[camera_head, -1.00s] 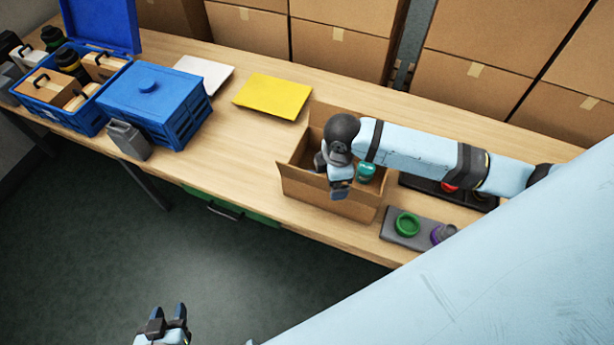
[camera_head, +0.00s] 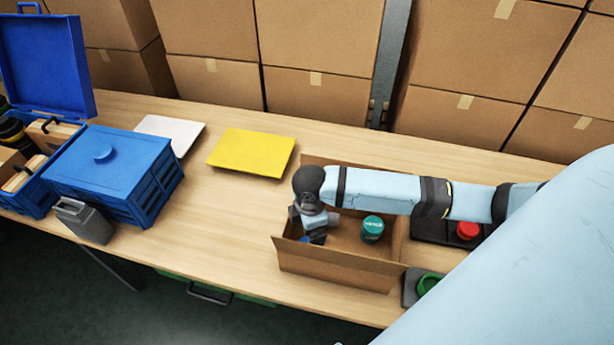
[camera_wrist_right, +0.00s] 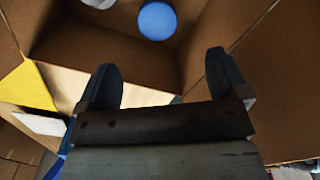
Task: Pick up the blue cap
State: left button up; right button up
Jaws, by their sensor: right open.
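The blue cap (camera_wrist_right: 157,20) shows as a round blue disc at the top of the right wrist view, inside an open cardboard box (camera_head: 335,266). In the head view only a small blue patch (camera_head: 304,239) shows beside my right gripper (camera_head: 314,232), low in the box's left part; it may be the cap. In the right wrist view my right gripper (camera_wrist_right: 160,65) has its two fingers wide apart with nothing between them. The cap lies beyond the fingertips, apart from them in the picture. My left gripper is out of view.
A jar with a teal lid (camera_head: 372,226) is in the box's right part. A red-capped item (camera_head: 467,230) and a green ring (camera_head: 428,284) lie to the right. A blue crate (camera_head: 110,178), grey container (camera_head: 84,220) and yellow sheet (camera_head: 252,153) are left. Cardboard boxes line the back.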

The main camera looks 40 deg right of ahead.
jog(key=f, duration=1.2)
jog(key=shift+w+d+f, duration=0.1)
jog(key=shift+w+f, duration=0.1)
jog(key=shift+c, duration=0.3)
jog(key=c, duration=0.9)
